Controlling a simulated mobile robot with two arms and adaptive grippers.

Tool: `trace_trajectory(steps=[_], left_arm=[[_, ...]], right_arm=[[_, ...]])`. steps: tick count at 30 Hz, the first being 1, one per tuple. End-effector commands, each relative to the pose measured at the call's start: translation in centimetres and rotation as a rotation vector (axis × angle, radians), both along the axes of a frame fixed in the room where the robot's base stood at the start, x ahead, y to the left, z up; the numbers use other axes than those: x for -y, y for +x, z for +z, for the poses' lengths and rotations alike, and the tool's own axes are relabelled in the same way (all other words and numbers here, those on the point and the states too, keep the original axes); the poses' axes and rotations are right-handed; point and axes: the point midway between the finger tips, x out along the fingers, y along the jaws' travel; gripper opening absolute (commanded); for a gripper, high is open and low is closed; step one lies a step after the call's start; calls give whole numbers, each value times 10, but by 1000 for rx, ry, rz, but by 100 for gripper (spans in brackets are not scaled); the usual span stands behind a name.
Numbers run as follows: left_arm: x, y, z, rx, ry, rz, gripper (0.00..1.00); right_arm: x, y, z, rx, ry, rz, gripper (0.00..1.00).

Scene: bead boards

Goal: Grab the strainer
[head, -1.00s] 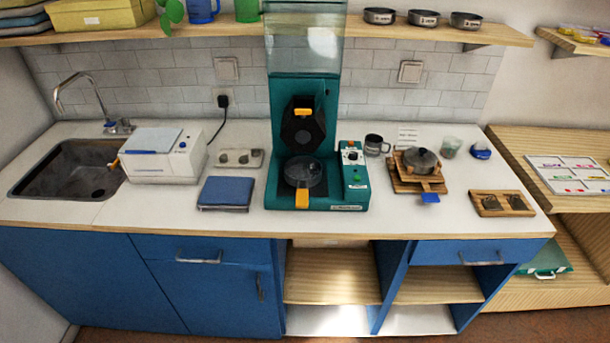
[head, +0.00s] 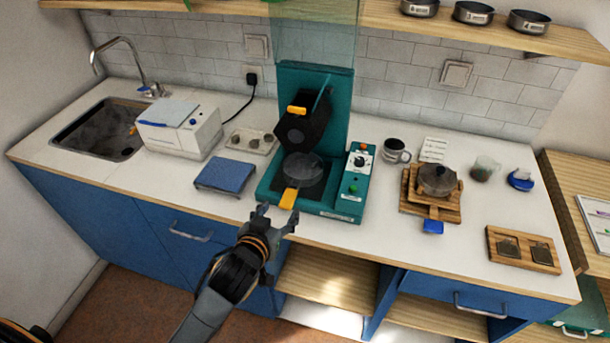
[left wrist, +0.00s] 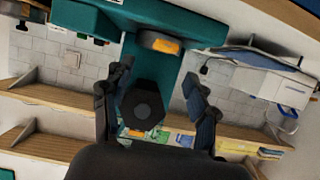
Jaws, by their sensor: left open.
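No thing in view is clearly a strainer. A round, dark-grey, shallow pan-like piece (head: 303,168) with an orange handle (head: 289,199) sits in the open teal press (head: 345,205). A grey rounded vessel (head: 437,180) stands on stacked wooden boards (head: 413,206), with a blue tab in front. My right gripper is not in view.
A mug (head: 396,150) and a wooden tray (head: 523,250) are to the right. The press's hinged black head (head: 303,128) is raised.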

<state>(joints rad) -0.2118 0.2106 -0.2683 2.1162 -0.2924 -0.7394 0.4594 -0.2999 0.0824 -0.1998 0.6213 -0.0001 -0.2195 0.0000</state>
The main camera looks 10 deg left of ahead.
Motion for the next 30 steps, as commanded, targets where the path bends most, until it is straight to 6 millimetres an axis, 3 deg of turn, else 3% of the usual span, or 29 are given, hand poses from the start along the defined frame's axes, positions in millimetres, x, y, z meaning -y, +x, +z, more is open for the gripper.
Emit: trace_trajectory(steps=[9, 19, 30], left_arm=[[1, 55, -21, -2, 1, 1, 58], [2, 76, -28, -1, 2, -1, 58], [2, 117, -41, -2, 1, 0, 58]], right_arm=[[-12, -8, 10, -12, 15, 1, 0], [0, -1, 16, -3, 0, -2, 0], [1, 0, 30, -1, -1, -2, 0]])
